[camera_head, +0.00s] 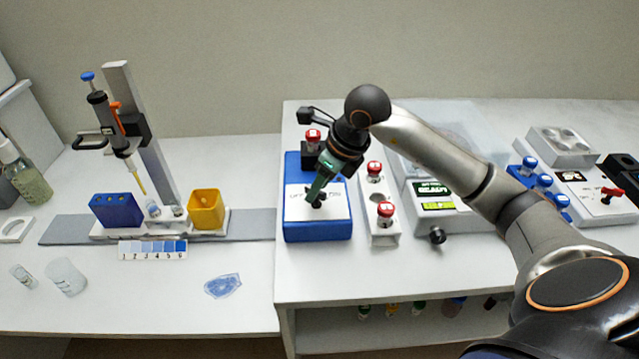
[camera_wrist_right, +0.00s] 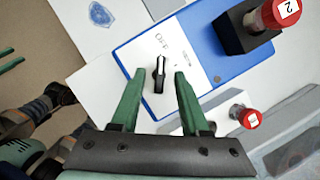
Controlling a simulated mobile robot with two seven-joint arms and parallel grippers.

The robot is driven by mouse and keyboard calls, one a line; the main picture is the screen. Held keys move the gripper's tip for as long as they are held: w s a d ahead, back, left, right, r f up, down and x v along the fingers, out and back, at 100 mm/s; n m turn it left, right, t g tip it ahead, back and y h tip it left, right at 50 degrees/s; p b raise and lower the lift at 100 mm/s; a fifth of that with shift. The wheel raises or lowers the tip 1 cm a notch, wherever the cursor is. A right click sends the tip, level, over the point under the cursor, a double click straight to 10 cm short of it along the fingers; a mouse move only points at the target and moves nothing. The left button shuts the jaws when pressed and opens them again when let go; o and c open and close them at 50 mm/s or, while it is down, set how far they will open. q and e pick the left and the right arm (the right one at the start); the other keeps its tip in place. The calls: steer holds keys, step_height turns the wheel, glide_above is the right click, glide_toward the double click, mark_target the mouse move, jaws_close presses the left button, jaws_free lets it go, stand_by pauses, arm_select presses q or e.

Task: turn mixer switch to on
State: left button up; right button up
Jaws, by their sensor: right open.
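The mixer is a blue box (camera_head: 318,233) with a white top plate (camera_head: 297,207), marked OFF at left and, partly hidden, ON at right. Its black switch knob (camera_wrist_right: 159,76) has a pale line; I cannot tell surely which mark it points to. My right gripper (camera_head: 316,197) points down at the knob from above. In the right wrist view its green fingers (camera_wrist_right: 159,74) are apart, one on each side of the knob, with gaps showing. Green bars at the left edge of that view look like my left gripper (camera_wrist_right: 11,57), cut off by the frame.
A white rack (camera_head: 381,235) with red-capped vials stands close right of the mixer. Another red-capped vial (camera_head: 313,137) sits in a black holder at the mixer's back. A balance (camera_head: 462,222) is farther right. The bench is clear in front of the mixer.

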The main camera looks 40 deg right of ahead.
steer(key=shift+c, duration=0.4)
jaws_close()
